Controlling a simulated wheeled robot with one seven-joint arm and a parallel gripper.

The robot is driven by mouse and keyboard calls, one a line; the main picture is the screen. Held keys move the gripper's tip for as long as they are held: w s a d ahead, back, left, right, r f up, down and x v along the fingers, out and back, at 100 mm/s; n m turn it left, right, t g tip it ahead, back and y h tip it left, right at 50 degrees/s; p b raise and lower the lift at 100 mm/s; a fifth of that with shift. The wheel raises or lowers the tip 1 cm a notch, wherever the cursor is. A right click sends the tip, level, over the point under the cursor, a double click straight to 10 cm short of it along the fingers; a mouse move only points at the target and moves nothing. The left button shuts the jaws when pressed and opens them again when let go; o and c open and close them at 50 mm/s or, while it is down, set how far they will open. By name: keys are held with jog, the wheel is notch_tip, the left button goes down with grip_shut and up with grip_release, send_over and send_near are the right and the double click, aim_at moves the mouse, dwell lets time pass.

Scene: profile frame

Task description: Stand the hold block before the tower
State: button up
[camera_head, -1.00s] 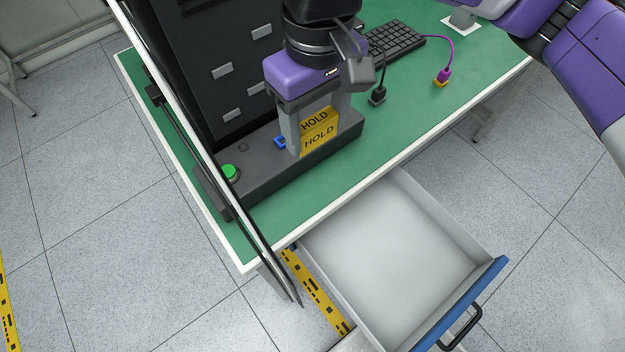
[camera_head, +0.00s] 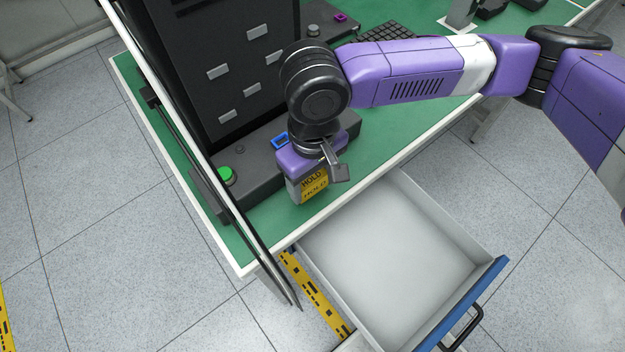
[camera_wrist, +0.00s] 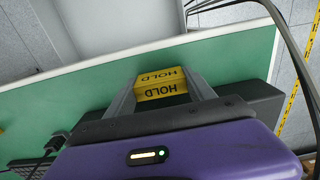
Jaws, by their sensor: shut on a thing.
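The yellow hold block (camera_head: 313,186), lettered HOLD on two faces, is between the fingers of my gripper (camera_head: 308,190). The block also shows in the wrist view (camera_wrist: 161,85), with a finger on each side of it. My gripper is shut on it, low over the front strip of the green bench top. I cannot tell whether the block touches the bench. The black tower (camera_head: 215,75) stands behind, on a dark base (camera_head: 262,160) with a green button (camera_head: 226,175). The gripper body hides part of the base.
An open, empty grey drawer (camera_head: 395,250) with a blue front juts out below the bench's front edge. A keyboard (camera_head: 388,34) lies at the back. The green bench top (camera_head: 372,145) is clear at the right of the gripper.

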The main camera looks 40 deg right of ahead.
aim_at(312, 180)
jog(key=shift+f, duration=0.4)
jog(key=shift+f, duration=0.15)
jog(key=o, duration=1.3)
notch_tip(312, 180, up, 12)
jog(key=shift+r, duration=0.2)
